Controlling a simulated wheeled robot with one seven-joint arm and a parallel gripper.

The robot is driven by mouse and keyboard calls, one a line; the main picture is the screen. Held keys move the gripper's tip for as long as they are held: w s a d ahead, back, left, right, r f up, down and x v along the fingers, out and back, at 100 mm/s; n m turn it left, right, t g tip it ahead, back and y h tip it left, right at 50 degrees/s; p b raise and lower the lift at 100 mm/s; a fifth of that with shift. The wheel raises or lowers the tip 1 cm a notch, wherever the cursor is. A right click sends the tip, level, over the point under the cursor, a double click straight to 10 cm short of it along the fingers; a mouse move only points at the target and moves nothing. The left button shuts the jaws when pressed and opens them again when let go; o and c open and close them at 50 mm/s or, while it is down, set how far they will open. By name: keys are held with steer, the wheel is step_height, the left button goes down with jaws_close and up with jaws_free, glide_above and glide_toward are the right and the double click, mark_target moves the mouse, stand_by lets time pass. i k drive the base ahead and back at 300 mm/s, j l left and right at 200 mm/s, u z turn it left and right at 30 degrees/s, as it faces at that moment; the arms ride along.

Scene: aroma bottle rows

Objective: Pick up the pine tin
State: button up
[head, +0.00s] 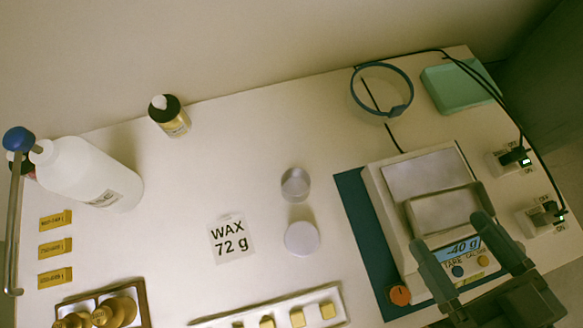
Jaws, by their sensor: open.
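No label that reads pine is legible, so I cannot tell which thing is the pine tin. A small round silvery tin (295,184) stands mid-table, and a pale round disc (301,238) like a lid or closed tin lies just in front of it. A rectangular metal tin or tray (446,211) sits on the right part of the scale's plate. My gripper (448,230) is at the lower right, over the front of the scale, its fingers apart. In the picture its fingertips are just below the rectangular piece. I see no contact and cannot judge the height.
The scale (380,195) reads -40 g. A card (232,239) says WAX 72 g. A white bottle (85,172), amber bottle (170,117), brass weights (122,310) and mould (335,292) stand around. Cables and switches (543,216) line the right. The table's upper middle is clear.

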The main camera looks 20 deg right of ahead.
mark_target(301, 238)
steer(key=k+j+u, duration=0.35)
steer(key=k+l+u, duration=0.2)
steer(key=l+u, duration=0.2)
steer(key=k+l+u, duration=0.25)
steer(key=l+u, duration=0.15)
steer(key=k+l+u, duration=0.4)
steer(key=i+l, duration=0.15)
steer(key=k, duration=0.1)
